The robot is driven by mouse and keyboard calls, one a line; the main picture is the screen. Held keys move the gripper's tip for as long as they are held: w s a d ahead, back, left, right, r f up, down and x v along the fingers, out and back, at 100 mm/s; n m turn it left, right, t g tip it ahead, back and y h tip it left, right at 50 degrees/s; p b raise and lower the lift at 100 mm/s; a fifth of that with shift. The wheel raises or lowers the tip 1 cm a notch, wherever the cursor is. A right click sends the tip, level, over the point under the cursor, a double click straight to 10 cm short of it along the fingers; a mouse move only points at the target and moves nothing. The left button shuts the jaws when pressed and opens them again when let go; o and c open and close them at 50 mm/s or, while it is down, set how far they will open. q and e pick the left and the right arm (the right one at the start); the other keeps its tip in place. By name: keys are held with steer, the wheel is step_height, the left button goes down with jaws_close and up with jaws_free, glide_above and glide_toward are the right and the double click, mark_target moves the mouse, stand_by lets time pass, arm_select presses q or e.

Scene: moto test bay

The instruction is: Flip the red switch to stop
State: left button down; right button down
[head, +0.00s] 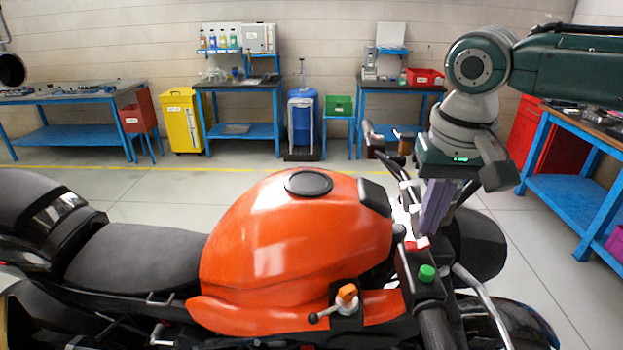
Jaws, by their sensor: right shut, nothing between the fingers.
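The red switch (422,243) is a small red piece on top of the black control box (408,262) at the motorcycle's near handlebar grip. A round green button (427,273) sits just below it on the same box. My right gripper (430,231) points down from the upper right, its purple-grey fingers shut with nothing between them. The fingertips are right above the red switch and partly cover its surroundings; I cannot tell whether they touch it. The switch's exact position is too small to tell. My left gripper is not in view.
The orange motorcycle tank (290,235) and black seat (135,257) fill the front. An orange key-like knob (347,292) with a lever is on the tank's side. Blue workbenches (240,85) stand along the back wall. Open floor lies behind the motorcycle.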

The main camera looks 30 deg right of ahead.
mark_target(424, 243)
steer(key=shift+f, duration=0.45)
steer(key=shift+f+b, duration=0.6)
stand_by(0.4)
step_height(424, 243, up, 3)
steer(key=p, duration=0.3)
steer(key=shift+r+p, duration=0.1)
steer(key=shift+p, duration=0.3)
step_height(424, 243, up, 4)
steer(key=p, duration=0.4)
steer(key=shift+p, duration=0.35)
steer(key=shift+a, duration=0.1)
